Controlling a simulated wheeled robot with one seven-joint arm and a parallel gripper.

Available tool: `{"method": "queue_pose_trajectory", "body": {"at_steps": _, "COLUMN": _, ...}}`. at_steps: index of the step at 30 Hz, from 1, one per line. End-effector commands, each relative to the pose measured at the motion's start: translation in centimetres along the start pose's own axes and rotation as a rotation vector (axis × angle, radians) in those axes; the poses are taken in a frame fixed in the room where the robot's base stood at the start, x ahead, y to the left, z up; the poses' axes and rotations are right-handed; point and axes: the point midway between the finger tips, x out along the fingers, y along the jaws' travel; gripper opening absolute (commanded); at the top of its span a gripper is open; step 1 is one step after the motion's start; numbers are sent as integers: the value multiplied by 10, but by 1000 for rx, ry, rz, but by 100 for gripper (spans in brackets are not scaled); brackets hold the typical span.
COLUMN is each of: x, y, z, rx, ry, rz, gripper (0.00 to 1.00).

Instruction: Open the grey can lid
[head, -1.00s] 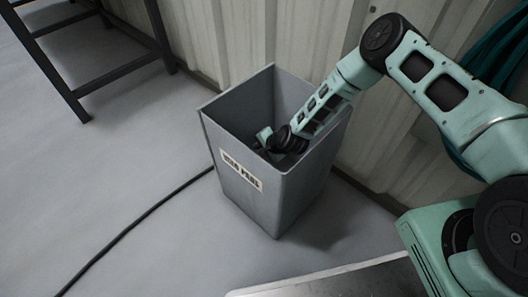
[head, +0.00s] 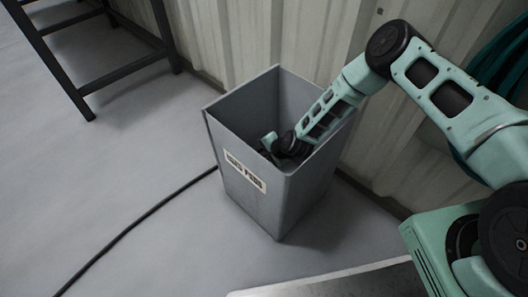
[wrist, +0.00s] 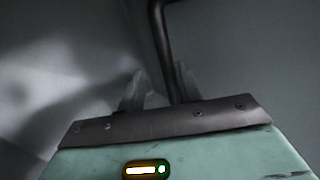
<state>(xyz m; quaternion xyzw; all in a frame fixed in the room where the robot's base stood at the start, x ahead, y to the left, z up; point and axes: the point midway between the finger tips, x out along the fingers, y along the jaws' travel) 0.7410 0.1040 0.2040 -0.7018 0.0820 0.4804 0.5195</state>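The grey can (head: 243,202) stands on the floor by the wall, with a white label on its front. Its top shows as an open square mouth, and I see no separate lid on it. My arm reaches over the back right rim, and my gripper (head: 268,142) is down inside the can, its tips partly hidden by the front walls. In the wrist view my gripper (wrist: 159,75) has its two fingers apart. A dark bent bar (wrist: 163,45) runs down between them, close to the right finger; I cannot tell whether it touches. Pale grey surfaces surround it.
A corrugated wall (head: 230,40) stands right behind the can. A dark metal frame (head: 88,60) is at the upper left. A black cable (head: 130,229) crosses the floor to the can. A metal edge (head: 330,284) lies in front.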

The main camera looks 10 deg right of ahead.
Motion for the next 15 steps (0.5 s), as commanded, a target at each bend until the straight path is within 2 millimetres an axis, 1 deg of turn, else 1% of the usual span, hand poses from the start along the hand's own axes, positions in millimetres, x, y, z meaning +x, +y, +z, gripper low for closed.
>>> {"method": "queue_pose_trajectory", "body": {"at_steps": 8, "x": -4, "y": -5, "z": -1, "rx": -1, "ry": 2, "rz": -4, "gripper": 34}}
{"method": "queue_pose_trajectory", "body": {"at_steps": 11, "x": -13, "y": -14, "z": -1, "rx": -2, "ry": 2, "rz": -5, "gripper": 34}}
{"method": "queue_pose_trajectory", "body": {"at_steps": 15, "x": -34, "y": -32, "z": -1, "rx": -2, "ry": 2, "rz": -5, "gripper": 34}}
